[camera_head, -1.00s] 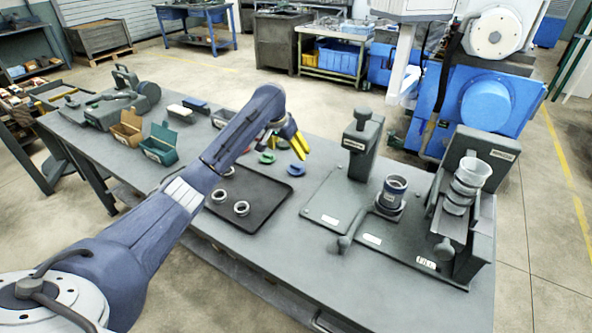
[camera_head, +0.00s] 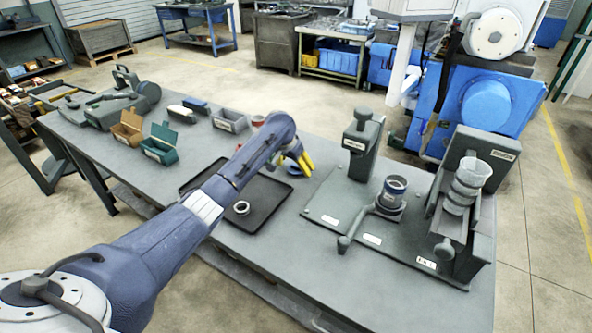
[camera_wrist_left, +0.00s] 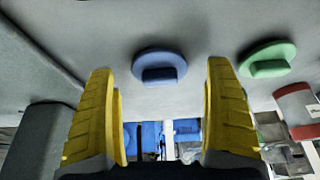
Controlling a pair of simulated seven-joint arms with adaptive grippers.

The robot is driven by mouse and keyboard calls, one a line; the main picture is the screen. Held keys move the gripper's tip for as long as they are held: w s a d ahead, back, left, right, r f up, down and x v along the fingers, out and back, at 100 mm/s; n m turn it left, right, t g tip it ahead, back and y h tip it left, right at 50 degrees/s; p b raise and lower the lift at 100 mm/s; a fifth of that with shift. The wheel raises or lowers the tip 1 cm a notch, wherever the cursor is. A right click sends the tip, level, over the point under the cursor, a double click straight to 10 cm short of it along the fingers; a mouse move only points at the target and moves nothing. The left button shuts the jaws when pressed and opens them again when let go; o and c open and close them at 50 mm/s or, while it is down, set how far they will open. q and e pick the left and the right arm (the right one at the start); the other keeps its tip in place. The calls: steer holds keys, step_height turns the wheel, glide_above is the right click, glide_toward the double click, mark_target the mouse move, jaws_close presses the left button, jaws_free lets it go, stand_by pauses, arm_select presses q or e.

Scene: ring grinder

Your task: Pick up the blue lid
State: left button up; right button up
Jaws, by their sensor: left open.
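The blue lid (camera_wrist_left: 160,66) is a round disc with a raised grip. In the left wrist view it lies flat on the grey table, centred between the two yellow fingers and apart from both. My left gripper (camera_wrist_left: 159,68) is open and empty. In the head view the left gripper (camera_head: 302,163) hangs low over the table just right of the black tray, with the blue lid (camera_head: 293,171) partly hidden by its fingers. My right gripper does not show.
A green lid (camera_wrist_left: 268,58) lies right of the blue lid. The black tray (camera_head: 262,215) holds a white ring (camera_head: 241,207) and is partly covered by my arm. The press base (camera_head: 325,205) stands to the right. Small bins, one of them teal (camera_head: 160,147), stand at the left.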

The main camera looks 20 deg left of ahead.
arm_select(q)
steer(key=shift+w+f, duration=0.3)
steer(key=shift+f, duration=0.25)
steer(key=c, duration=1)
